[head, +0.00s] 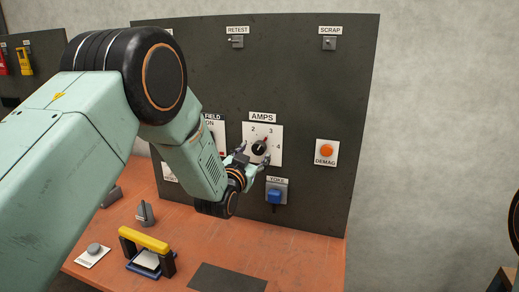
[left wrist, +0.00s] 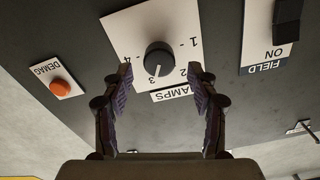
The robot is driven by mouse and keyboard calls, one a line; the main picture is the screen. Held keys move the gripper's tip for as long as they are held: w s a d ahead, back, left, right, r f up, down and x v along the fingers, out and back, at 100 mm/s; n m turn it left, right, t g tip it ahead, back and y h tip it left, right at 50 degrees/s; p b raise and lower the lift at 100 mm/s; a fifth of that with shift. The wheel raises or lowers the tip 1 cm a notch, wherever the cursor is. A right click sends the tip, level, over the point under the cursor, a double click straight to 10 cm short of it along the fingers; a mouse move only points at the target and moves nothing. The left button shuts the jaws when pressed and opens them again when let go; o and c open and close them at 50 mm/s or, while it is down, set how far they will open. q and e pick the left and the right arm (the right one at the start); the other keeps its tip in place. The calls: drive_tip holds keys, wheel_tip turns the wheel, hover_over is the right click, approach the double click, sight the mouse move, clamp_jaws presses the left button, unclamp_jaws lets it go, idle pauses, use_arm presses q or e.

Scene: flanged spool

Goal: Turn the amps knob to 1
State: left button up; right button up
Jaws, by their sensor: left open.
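The amps knob (head: 259,148) is a round black knob on a white plate (head: 276,137) marked 1 to 4, under an AMPS label. It also shows in the left wrist view (left wrist: 158,58), where the plate appears upside down and the knob's white pointer line is at 3. My left gripper (head: 253,158) is open in front of the plate. In the left wrist view its two fingers (left wrist: 160,76) stand apart, one on each side of the knob's near part. I cannot tell whether they touch it. My right gripper is not in view.
The orange DEMAG button (head: 326,151) is right of the amps plate, and the blue YOKE plug (head: 274,196) is below it. The FIELD switch (left wrist: 288,18) is beside the plate. A yellow-handled yoke (head: 146,241) stands on the orange bench (head: 215,245).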

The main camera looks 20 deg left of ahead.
sight(257, 150)
use_arm(q)
drive_tip(key=w, duration=0.3)
drive_tip(key=shift+f, duration=0.4)
drive_tip(key=shift+w, duration=0.35)
drive_tip(key=shift+d+r, duration=0.1)
drive_tip(key=shift+r, duration=0.35)
drive_tip(key=shift+w+f, duration=0.4)
drive_tip(key=shift+w, duration=0.05)
drive_tip(key=shift+c, duration=0.3)
drive_tip(key=shift+s+r, duration=0.3)
drive_tip(key=shift+s, duration=0.1)
drive_tip(key=c, duration=0.6)
drive_tip(key=shift+w, duration=0.1)
drive_tip(key=c, duration=0.5)
